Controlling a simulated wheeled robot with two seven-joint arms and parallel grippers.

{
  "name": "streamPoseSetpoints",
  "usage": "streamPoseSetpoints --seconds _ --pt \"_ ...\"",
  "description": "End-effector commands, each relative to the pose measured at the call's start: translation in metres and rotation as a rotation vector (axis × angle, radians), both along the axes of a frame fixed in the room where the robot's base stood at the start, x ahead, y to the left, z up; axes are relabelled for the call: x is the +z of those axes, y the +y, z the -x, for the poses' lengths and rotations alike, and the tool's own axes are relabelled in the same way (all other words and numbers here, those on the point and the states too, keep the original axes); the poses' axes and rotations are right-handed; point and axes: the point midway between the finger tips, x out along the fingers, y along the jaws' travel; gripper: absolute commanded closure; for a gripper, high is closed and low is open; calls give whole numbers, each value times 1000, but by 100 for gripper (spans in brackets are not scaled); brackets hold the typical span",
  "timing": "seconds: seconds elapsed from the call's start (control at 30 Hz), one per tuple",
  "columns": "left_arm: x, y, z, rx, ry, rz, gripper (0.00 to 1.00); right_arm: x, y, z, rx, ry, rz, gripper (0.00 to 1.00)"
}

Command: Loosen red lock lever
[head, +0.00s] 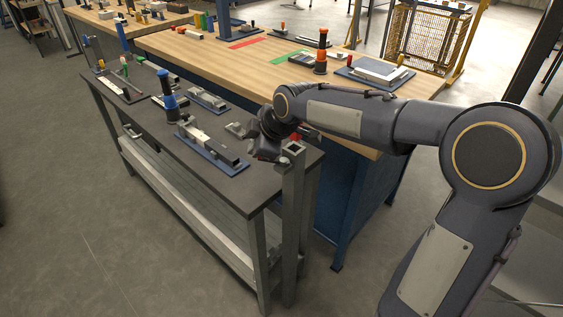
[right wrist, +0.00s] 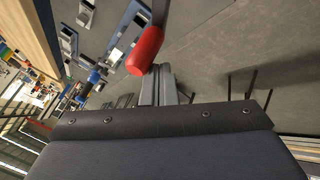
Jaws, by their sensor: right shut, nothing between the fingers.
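The red lock lever shows as a rounded red handle (right wrist: 146,50) in the right wrist view, just beyond the fingertips of my right gripper (right wrist: 160,75). In the head view, a small red part (head: 295,137) shows by the top of a grey square post (head: 293,180) at the near right corner of the dark bench; the arm partly hides it. My right gripper (head: 266,152) is beside this post, on its left. Its fingers are shut with nothing between them. Whether the fingers touch the red handle cannot be told. My left gripper is in neither view.
The dark bench (head: 222,178) carries a blue-based fixture (head: 215,152), a blue-black upright tool (head: 168,100) and several small parts. A wooden-topped table (head: 220,60) stands behind it with more tools. The floor at the left front is clear.

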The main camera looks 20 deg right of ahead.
Motion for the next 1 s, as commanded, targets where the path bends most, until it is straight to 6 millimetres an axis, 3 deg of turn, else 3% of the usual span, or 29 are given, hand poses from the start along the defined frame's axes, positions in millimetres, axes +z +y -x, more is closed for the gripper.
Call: streamPoseSetpoints --seconds 1.0 --pt "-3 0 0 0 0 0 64 0 -4 -9 -1 -1 -1 100"
